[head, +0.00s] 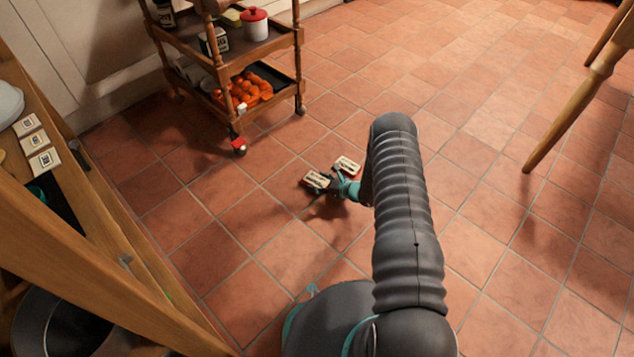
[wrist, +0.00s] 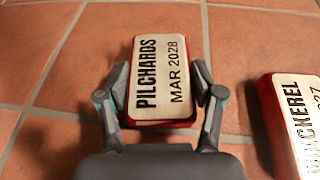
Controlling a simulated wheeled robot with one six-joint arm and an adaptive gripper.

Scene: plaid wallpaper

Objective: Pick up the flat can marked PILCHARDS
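The flat PILCHARDS can (wrist: 163,78) is red with a cream top, also marked MAR 2028. My gripper (wrist: 161,72) has one finger on each side of it, and both fingertips look to be against its long sides. In the head view, the PILCHARDS can (head: 316,180) shows at the tip of my gripper (head: 328,184), low over the tiles. I cannot tell whether it still rests on the floor. A second flat can, marked MACKEREL (wrist: 296,125), lies to the right, apart from my fingers; it also shows in the head view (head: 347,165).
A wooden trolley (head: 262,45) with oranges (head: 250,90) and a red-lidded pot (head: 255,24) stands at the back left. A small red-and-white item (head: 239,145) is by its wheel. A wooden counter (head: 110,235) runs along the left.

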